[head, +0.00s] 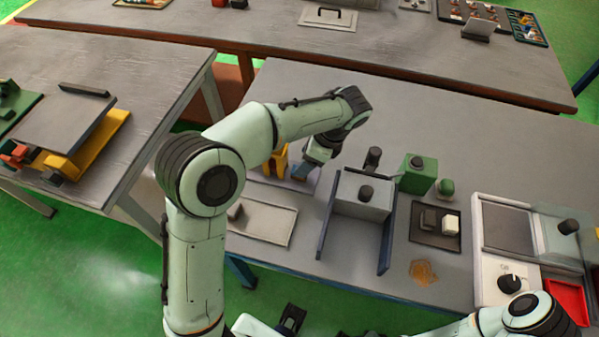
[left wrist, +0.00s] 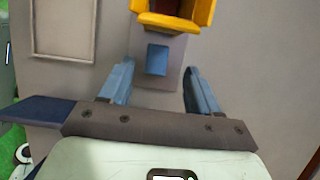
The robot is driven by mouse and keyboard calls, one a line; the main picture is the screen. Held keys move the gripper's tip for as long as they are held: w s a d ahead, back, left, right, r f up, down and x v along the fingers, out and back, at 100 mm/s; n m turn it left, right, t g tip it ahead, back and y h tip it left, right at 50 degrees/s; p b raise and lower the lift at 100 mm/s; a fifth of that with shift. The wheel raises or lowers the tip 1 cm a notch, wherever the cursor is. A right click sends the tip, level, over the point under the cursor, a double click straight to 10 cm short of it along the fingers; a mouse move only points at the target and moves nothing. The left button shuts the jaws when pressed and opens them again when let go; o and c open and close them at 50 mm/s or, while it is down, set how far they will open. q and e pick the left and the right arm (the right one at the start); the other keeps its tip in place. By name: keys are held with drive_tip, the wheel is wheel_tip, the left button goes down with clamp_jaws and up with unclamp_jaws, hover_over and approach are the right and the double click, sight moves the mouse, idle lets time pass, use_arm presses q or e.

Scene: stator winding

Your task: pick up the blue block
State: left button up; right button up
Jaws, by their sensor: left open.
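The blue block (left wrist: 157,59) lies on a grey plate (left wrist: 172,76) in the left wrist view, in front of a yellow holder (left wrist: 175,22). My left gripper (left wrist: 159,68) is open and points down at it. The block shows between the two blue-grey fingertips, with a gap on each side. How high the fingers are above it I cannot tell. In the head view my left gripper (head: 312,163) is over the table beside the yellow holder (head: 279,162), and I cannot make out the block there.
A pale tray (head: 275,232) lies left of a grey fixture (head: 347,195) with dark blue side rails. A green box (head: 417,175), a dark tray (head: 425,236) and a machine with a dial (head: 510,283) stand further right. The table behind these is clear.

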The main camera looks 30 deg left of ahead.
use_arm(q)
drive_tip(key=x, duration=0.4)
drive_tip(key=shift+s+a+f+b, duration=0.2)
drive_tip(key=shift+s+f+b, duration=0.05)
drive_tip(key=shift+f+b, duration=0.05)
drive_tip(key=shift+c, duration=0.3)
clamp_jaws()
drive_tip(key=shift+r, duration=0.15)
